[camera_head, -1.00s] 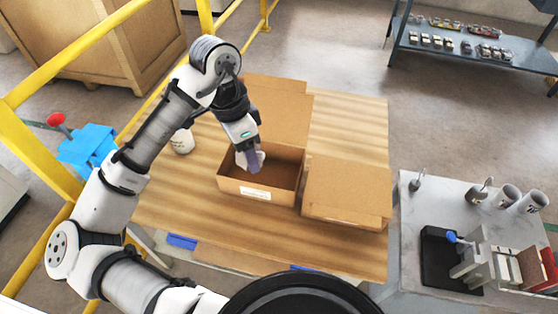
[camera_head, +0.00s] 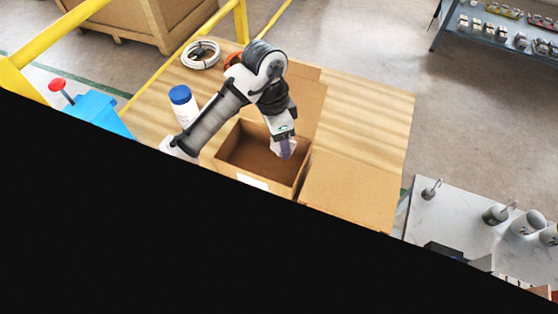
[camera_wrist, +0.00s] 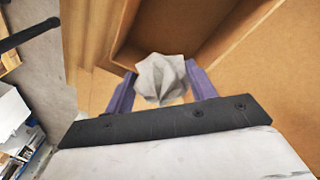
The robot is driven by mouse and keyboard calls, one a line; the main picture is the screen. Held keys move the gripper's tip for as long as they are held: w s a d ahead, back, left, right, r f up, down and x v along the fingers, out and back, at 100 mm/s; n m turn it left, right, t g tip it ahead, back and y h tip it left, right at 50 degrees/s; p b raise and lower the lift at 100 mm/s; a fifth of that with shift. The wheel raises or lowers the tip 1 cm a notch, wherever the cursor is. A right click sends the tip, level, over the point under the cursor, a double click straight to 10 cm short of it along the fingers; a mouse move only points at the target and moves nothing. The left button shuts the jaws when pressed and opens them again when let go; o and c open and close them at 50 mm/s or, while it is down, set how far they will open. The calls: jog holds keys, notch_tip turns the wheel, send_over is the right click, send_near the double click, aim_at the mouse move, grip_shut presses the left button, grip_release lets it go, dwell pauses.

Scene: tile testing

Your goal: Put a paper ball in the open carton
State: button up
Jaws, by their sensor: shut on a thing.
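My gripper (camera_head: 287,150) is shut on a crumpled white paper ball. The ball (camera_wrist: 162,80) shows between the two purple fingers in the wrist view. In the head view the ball (camera_head: 277,147) is partly hidden by the fingers. The open carton (camera_head: 240,180) stands on the wooden table, its brown inside visible and a white label on its front. My gripper is over the carton's right side. I cannot tell whether the ball is above or below the rim.
A blue-lidded white jar (camera_head: 183,103) and a white cable coil (camera_head: 201,55) are on the table's left part. A grey bench (camera_head: 465,215) stands at the right. Black covers the lower left of the head view.

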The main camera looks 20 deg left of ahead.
notch_tip(320, 180, down, 11)
jog(key=shift+p, duration=0.45)
jog(key=shift+f, duration=0.2)
jog(key=o, duration=1)
jog(key=shift+c, duration=0.2)
jog(key=shift+r, duration=0.15)
jog(key=shift+r, duration=0.25)
jog(key=r, duration=0.3)
jog(key=a+r+b, duration=0.1)
jog(key=r, duration=0.3)
jog(key=a+r, duration=0.1)
jog(key=r, duration=0.3)
jog(key=shift+w+r+b, duration=0.25)
jog(key=shift+w+b, duration=0.05)
jog(key=shift+b, duration=0.1)
